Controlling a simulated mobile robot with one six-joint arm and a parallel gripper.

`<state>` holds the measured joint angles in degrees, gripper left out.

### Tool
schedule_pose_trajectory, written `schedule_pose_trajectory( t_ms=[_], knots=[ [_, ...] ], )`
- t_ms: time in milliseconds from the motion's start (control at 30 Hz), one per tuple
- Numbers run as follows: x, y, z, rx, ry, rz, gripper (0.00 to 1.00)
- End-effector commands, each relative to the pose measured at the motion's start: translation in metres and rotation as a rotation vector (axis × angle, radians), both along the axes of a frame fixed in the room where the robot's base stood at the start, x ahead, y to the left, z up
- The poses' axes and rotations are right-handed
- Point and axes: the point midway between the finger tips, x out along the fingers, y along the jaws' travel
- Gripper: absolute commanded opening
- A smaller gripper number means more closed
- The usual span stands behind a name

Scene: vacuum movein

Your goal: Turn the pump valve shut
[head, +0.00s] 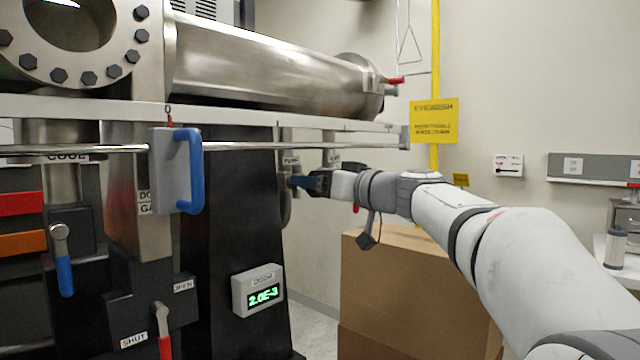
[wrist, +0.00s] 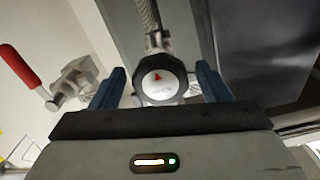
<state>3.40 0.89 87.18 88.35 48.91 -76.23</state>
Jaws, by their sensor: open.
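The pump valve shows in the wrist view as a round dark-rimmed knob (wrist: 160,80) with a white face and a small red triangle pointing up. My gripper (wrist: 160,76) is open, one blue finger on each side of the knob, with a narrow gap left and right. Whether the fingertips reach past the knob's rim I cannot tell. In the head view my gripper (head: 298,182) is at the grey pipe (head: 285,205) below a small label reading PUMP (head: 291,160). The knob itself is hidden there by my fingers.
A red-handled valve (wrist: 20,68) is close left of my gripper in the wrist view. A steel rail (head: 250,146) with a blue-handled grey box (head: 170,172) runs above and left. A cardboard box (head: 410,285) stands below my arm. A display (head: 258,291) reads 2.0E-3.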

Motion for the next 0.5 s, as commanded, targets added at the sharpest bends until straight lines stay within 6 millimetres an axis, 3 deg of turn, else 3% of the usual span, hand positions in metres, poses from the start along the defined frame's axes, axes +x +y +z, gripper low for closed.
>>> schedule_pose_trajectory(
  t_ms=[300, 500],
  knots=[
    [0.0024, 0.0021, -0.0002, 0.000, 0.000, -0.001, 0.69],
    [0.0024, 0.0017, -0.0003, 0.000, 0.000, -0.002, 0.53]
  ],
)
